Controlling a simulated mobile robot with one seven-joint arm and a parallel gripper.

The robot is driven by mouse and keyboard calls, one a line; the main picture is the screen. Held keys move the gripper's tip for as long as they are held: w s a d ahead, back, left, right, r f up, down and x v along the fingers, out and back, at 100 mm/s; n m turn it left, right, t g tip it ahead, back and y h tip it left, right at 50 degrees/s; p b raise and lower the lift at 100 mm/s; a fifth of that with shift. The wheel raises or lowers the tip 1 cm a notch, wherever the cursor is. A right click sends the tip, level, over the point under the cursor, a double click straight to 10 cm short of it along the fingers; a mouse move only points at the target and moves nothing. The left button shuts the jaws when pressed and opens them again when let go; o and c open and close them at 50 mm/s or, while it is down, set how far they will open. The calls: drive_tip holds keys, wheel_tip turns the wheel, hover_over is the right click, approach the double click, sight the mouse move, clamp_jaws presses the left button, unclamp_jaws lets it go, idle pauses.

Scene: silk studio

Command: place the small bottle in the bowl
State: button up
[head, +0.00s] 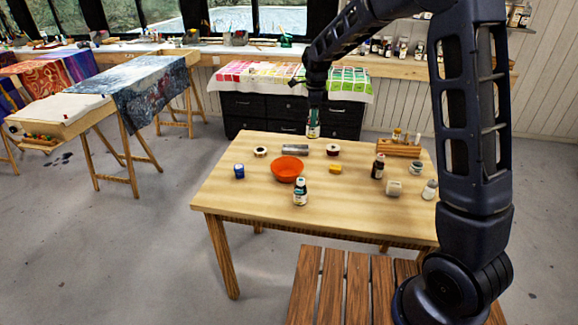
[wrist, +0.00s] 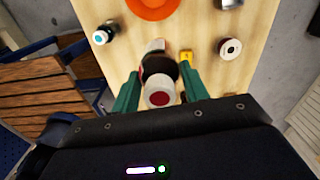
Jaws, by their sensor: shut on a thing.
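A small bottle (wrist: 160,97) with a pale cap, a red spot on top and dark shoulders is between the green fingers of my gripper (wrist: 158,93). My gripper also shows in the head view (head: 313,122), shut on the bottle and raised above the far side of the table. The bottle's lower part is largely hidden in the wrist view. The orange bowl (head: 287,170) stands on the table, below and left of my gripper in the head view. Its edge shows at the top of the wrist view (wrist: 152,5). The held bottle is apart from the bowl.
On the wooden table (head: 250,208), a dark bottle (head: 301,193) stands just in front of the bowl. A blue jar (head: 239,171), a silver tin (head: 296,149), a yellow block (head: 335,169), a brown bottle (head: 378,167) and a wooden rack (head: 398,150) stand around it.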

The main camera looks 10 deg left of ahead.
sight(287, 159)
drive_tip(key=a, duration=1)
drive_tip(key=shift+n, duration=0.3)
drive_tip(key=f, duration=2)
drive_tip(key=shift+s+f, duration=0.1)
drive_tip(key=shift+s, duration=0.15)
drive_tip(key=shift+d+f, duration=0.1)
drive_tip(key=o, duration=1.3)
